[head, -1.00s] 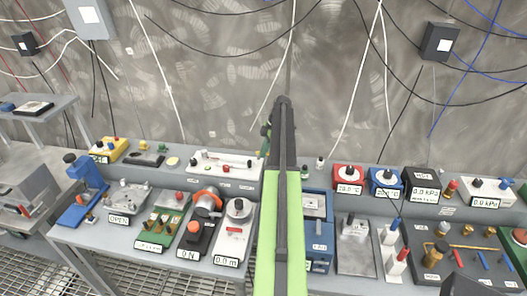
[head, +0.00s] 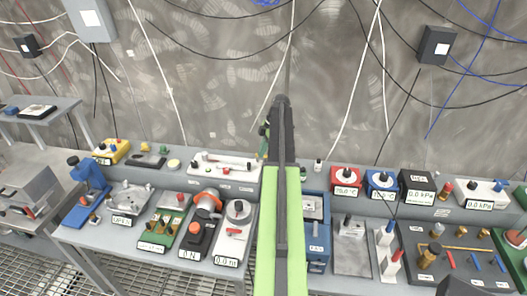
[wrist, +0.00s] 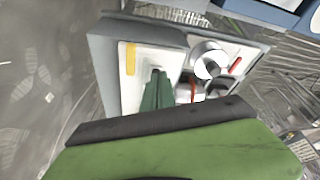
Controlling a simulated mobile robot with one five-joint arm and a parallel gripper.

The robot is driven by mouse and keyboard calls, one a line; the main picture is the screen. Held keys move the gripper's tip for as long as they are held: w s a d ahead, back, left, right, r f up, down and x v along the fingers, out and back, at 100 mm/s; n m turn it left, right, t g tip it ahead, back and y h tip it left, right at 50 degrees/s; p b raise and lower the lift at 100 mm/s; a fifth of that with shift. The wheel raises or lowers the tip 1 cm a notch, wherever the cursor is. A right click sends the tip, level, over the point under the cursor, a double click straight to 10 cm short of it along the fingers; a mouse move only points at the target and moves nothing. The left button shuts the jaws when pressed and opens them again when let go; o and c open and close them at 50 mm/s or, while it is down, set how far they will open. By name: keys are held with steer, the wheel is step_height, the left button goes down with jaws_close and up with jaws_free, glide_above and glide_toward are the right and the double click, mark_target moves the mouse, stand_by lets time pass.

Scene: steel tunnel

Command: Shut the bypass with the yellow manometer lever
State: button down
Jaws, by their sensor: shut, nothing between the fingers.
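My gripper shows in the wrist view (wrist: 156,90) as narrow dark green fingers, shut and empty. They are in front of a white panel (wrist: 135,85) with a yellow strip (wrist: 130,58); I cannot tell whether they touch it. In the head view my arm hides most of the gripper. A black box (head: 416,180) and a white box (head: 482,190) at the back right both read 0.0 kPa. A dark panel (head: 421,279) in front of them carries brass pipework (head: 455,248). I cannot make out a yellow manometer lever for certain.
A white device with a rod (head: 225,164) sits on the back ledge, left of my arm. A white unit with a round knob (head: 238,211) stands in front. Red (head: 347,177) and blue (head: 383,181) boxes are right. Cables hang along the wall.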

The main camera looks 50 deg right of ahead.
steer(key=r+p, duration=0.1)
steer(key=r, duration=0.1)
steer(key=d+r+p, duration=0.1)
steer(key=r+p, duration=0.1)
steer(key=r, duration=0.1)
steer(key=shift+w+d+r+p, duration=0.3)
steer(key=shift+w+d+p, duration=0.1)
